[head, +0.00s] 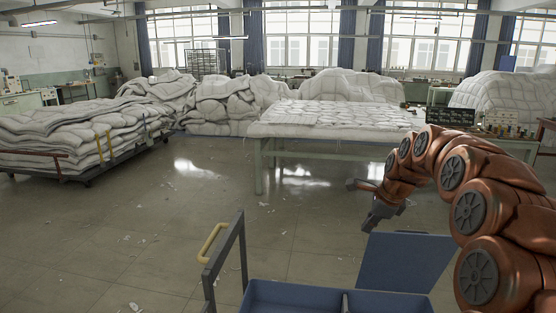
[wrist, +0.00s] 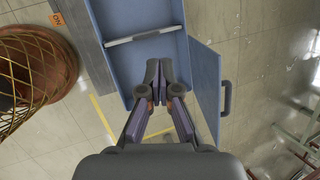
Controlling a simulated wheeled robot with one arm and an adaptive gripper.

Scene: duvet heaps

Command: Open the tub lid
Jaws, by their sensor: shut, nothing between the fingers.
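The blue tub (head: 295,298) is at the bottom of the head view, its open top showing a pale-edged divider. Its blue lid (head: 408,262) stands raised at the tub's right side, swung away from the opening. In the wrist view the tub (wrist: 160,17) lies beyond and under my fingers, and the lid (wrist: 205,85) stands to their right with a dark handle (wrist: 227,97) on its outer face. My gripper (head: 366,207) is above the lid in the head view. In the wrist view its fingertips (wrist: 160,74) are close together, empty, over the tub opening.
A dark frame with a yellow handle (head: 212,243) stands left of the tub. A cart of folded duvets (head: 75,135) stands left, and a duvet-covered table (head: 335,125) behind. Floor between is mostly clear, with scraps.

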